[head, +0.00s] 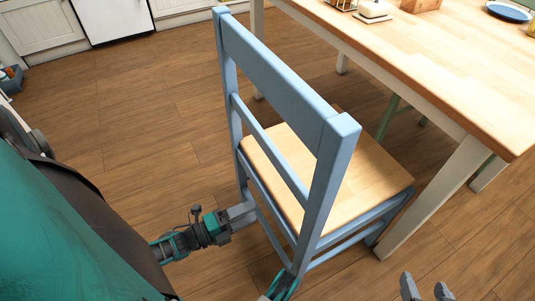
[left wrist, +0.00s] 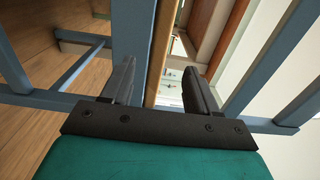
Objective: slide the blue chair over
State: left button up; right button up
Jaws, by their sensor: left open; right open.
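The blue chair (head: 278,80) stands upright with its slatted back toward me and a pale wood seat (head: 365,175). My left gripper (head: 243,210) is low at the chair's left rear upright, close to it or touching; I cannot tell which. In the left wrist view my left gripper (left wrist: 160,80) is open, with the seat's wooden edge (left wrist: 160,55) showing between its fingers and a blue upright (left wrist: 130,30) behind the left finger. My right gripper (head: 427,288) is open and empty at the bottom right, over the floor and apart from the chair.
A wooden table (head: 440,62) with white legs stands beyond and right of the chair, with a blue plate (head: 508,11) and small items on top. A green chair leg (head: 388,117) shows under it. Wooden floor (head: 140,120) left of the chair is clear up to white cabinets (head: 35,28).

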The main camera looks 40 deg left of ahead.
aim_at(275, 200)
pick_arm(q)
jog(key=x, duration=1)
jog(key=shift+w, duration=0.2)
jog(key=shift+c, duration=0.4)
grip_shut()
dwell(0.5)
